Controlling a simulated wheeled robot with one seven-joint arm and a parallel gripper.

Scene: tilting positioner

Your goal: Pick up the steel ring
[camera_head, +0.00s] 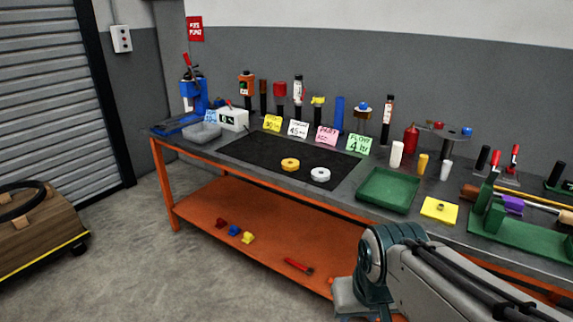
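A pale grey ring (320,174), which looks like the steel ring, lies flat on the black mat (255,152) on the workbench. It is near the mat's front right edge, with a small dark hole in its middle. A yellow-orange ring (290,164) of similar size lies just left of it, apart from it. My arm reaches in from the bottom right and bends downward in front of the bench. My gripper's fingers do not show.
A green tray (388,190) and a yellow plate (439,211) lie right of the mat. Several bottles and coloured cards stand behind it. A blue press (195,95) is at the left end. The orange lower shelf (215,208) holds small parts. The mat's left part is clear.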

